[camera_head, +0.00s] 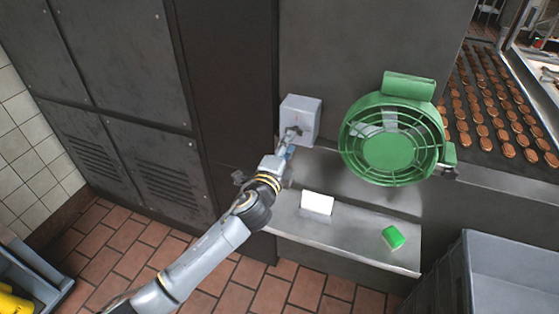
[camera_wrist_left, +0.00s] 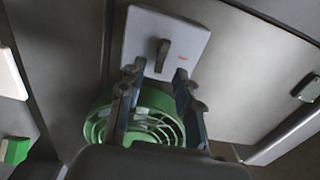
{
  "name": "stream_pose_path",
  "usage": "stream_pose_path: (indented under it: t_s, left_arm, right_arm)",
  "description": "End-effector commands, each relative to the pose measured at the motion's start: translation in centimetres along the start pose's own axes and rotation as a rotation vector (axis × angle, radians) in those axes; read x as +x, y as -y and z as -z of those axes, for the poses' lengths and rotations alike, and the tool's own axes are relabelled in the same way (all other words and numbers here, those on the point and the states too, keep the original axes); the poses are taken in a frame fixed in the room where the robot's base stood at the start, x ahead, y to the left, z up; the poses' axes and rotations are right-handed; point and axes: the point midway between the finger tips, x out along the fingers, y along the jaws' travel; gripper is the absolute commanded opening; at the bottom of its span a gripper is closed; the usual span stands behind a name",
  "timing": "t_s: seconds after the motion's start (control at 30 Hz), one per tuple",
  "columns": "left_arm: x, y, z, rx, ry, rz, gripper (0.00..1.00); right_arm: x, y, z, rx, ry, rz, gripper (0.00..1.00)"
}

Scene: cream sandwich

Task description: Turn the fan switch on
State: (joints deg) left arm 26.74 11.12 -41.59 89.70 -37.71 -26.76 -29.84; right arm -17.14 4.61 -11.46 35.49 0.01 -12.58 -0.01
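The switch box (camera_head: 303,112) is a pale grey box on the dark metal wall, left of the green fan (camera_head: 390,140). In the left wrist view the switch plate (camera_wrist_left: 195,38) shows a dark lever (camera_wrist_left: 163,55) in its middle and a small red mark beside it. My left gripper (camera_head: 289,143) is at the lower front of the box. In the wrist view its two fingers (camera_wrist_left: 158,73) are apart, with the lever just beyond and between their tips. Whether they touch it I cannot tell. My right gripper is not in view.
A metal shelf (camera_head: 345,237) below holds a white card (camera_head: 317,203) and a green-and-white block (camera_head: 393,237). A conveyor with many brown biscuits (camera_head: 490,110) is at the upper right. A grey crate (camera_head: 505,270) stands at the lower right, and a blue-grey bin (camera_head: 35,275) at the lower left.

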Motion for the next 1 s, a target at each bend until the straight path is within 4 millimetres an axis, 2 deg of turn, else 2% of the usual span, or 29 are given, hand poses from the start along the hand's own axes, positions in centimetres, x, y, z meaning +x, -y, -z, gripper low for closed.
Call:
stream_pose_path:
  t_s: [0.03, 0.2, 0.4, 0.57, 1.0]
  left_arm:
    - [-1.2, -0.1, 0.0, -0.001, -0.001, -0.002, 0.34]
    - [-4.6, -0.2, 0.0, -0.001, -0.001, -0.002, 0.34]
    - [-7.1, -0.1, 0.0, 0.001, 0.000, -0.002, 0.34]
    - [-7.7, -0.1, 0.0, 0.001, -0.001, -0.001, 0.34]
    - [-7.7, -0.2, 0.0, -0.002, 0.001, -0.005, 0.34]
  right_arm:
    - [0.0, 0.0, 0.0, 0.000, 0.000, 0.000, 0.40]
    - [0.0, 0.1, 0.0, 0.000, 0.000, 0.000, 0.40]
    - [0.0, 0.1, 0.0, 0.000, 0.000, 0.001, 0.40]
    - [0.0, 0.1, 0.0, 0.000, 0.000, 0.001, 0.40]
    - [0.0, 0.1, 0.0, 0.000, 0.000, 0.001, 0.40]
